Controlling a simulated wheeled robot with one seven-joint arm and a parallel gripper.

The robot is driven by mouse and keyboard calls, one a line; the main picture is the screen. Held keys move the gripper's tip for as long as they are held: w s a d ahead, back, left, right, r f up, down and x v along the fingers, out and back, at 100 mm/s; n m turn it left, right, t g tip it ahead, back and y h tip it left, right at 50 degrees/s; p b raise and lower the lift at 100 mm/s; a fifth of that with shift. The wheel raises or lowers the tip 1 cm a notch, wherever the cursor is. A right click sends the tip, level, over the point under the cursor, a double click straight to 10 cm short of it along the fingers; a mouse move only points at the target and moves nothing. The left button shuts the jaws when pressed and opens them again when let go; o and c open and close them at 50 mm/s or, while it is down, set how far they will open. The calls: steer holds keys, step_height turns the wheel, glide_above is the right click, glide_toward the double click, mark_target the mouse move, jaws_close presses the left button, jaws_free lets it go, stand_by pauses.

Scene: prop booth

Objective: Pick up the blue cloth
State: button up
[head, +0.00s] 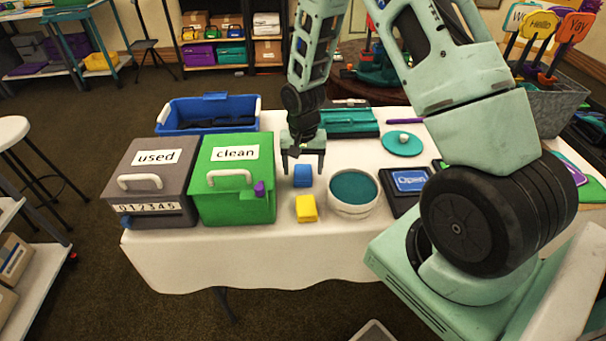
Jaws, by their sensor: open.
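The blue cloth (303,177) is a small folded block on the white tablecloth, between the green "clean" box and the round bowl. My gripper (303,167) points down over it, open, with its two fingers apart and no object seen between them. The fingertips appear just above or behind the cloth; I cannot tell the exact gap. A yellow folded cloth (306,209) lies just in front of the blue one.
The green "clean" box (235,207) and grey "used" box (150,200) stand at left. A white bowl (353,207) with teal inside is at right. A blue bin (210,109) and teal case (347,123) are behind. An "Open" sign (410,181) lies further right.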

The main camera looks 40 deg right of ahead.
mark_target(303, 172)
steer(key=shift+f, duration=0.55)
steer(key=c, duration=1.1)
steer(key=shift+o, duration=0.2)
steer(key=shift+r, duration=0.15)
step_height(303, 172, up, 10)
